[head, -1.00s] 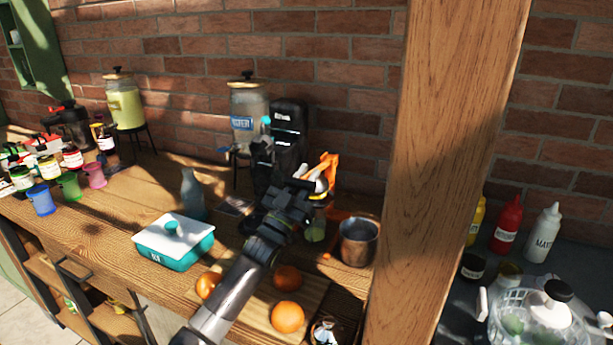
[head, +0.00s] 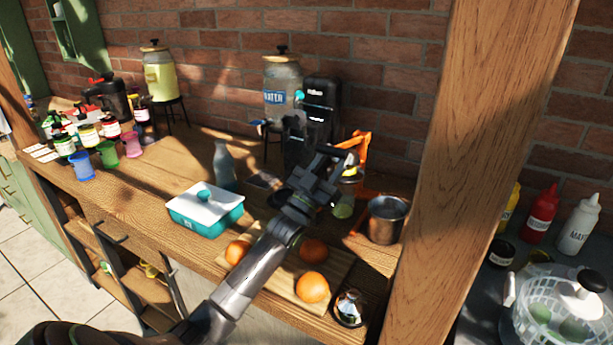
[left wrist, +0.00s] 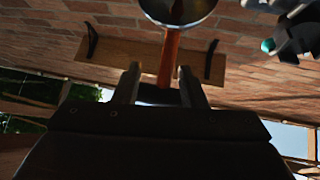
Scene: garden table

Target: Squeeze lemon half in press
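The orange press (head: 361,146) stands at the back of the wooden table, right of the black machine. My left gripper (head: 335,172) is in front of it and hides part of it. In the left wrist view, an orange-red bar (left wrist: 169,58) under a round metal part (left wrist: 178,8) shows between the open fingers (left wrist: 160,85), with a gap to the left finger. I cannot tell whether it touches the right finger. A glass with something yellow-green (head: 343,208) stands below the press. I cannot make out a lemon half. My right gripper is not in view.
A metal pot (head: 387,220) stands right of the press. A cutting board (head: 337,265) with oranges (head: 312,287) lies at the front. A teal box (head: 206,210), a grey bottle (head: 223,165) and a black machine (head: 322,108) are near. A wooden post (head: 500,150) bounds the right.

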